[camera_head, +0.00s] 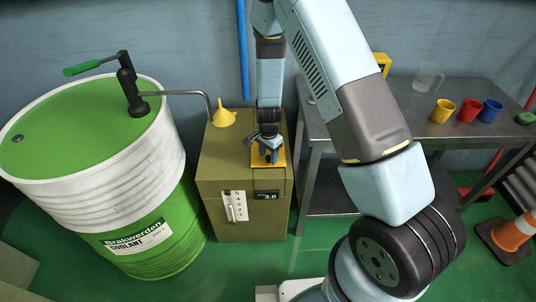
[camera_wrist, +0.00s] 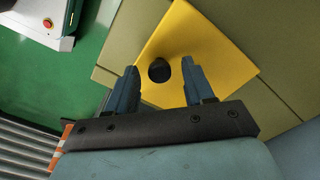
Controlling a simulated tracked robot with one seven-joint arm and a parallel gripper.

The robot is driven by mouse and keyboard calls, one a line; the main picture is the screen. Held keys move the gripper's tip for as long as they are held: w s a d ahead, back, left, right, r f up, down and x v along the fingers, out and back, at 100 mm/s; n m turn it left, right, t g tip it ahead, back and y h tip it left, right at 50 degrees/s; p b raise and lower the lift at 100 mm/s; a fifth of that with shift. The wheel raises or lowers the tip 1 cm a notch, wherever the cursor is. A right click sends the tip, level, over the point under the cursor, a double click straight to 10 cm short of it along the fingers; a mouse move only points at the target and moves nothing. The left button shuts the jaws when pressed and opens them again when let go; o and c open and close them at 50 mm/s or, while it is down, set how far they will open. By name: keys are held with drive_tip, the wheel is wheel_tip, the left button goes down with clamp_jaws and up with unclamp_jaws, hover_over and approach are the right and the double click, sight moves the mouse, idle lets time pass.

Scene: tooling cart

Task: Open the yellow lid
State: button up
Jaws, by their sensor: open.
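The yellow lid (camera_head: 281,159) is a flat square plate lying level on top of an olive-green cabinet (camera_head: 244,212). In the wrist view the lid (camera_wrist: 205,38) fills the upper middle and has a round black knob (camera_wrist: 159,70) on it. My gripper (camera_head: 268,153) is over the lid, pointing down. In the wrist view my gripper (camera_wrist: 159,66) is open, with one blue finger on each side of the knob. Both fingers look apart from the knob; their exact height above the lid is hard to tell. In the head view my gripper hides the knob.
A yellow funnel (camera_head: 223,117) sits on the cabinet's back left, under the spout of a pump on a green and white drum (camera_head: 120,180). A metal table (camera_head: 400,112) with yellow, red and blue cups stands right. A traffic cone (camera_head: 513,234) is at far right.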

clamp_jaws()
idle(0.4)
